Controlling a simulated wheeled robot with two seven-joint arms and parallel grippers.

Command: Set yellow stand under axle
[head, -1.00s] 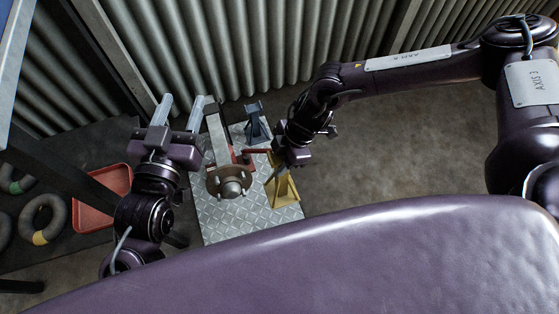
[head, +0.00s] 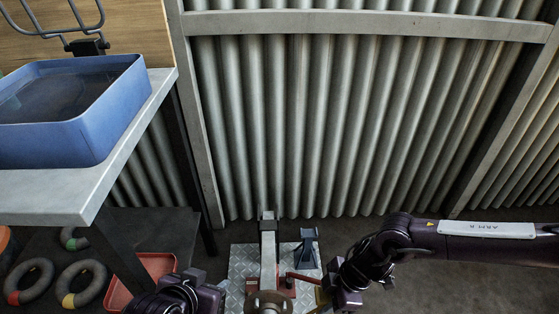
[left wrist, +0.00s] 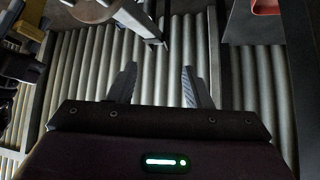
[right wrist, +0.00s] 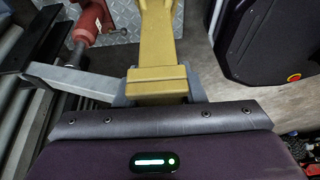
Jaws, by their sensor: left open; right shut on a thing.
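The yellow stand shows as a sliver beside my right gripper in the head view; in the right wrist view the yellow stand (right wrist: 158,45) is between the fingers. My right gripper (right wrist: 158,92) is shut on it. The axle (head: 268,255) is a grey beam with a brown round hub (head: 268,301) at its near end, left of the stand. My left gripper (left wrist: 158,86) is open and empty, left of the axle. The stand's base is cut off, so I cannot tell whether it touches the plate.
A blue stand (head: 308,249) and a red jack (head: 303,278) are by the axle on the tread plate (head: 241,262). A workbench (head: 110,185) with a blue basin (head: 92,135) is at left. A red tray (head: 155,266) and rings (head: 82,283) lie below. Floor at right is clear.

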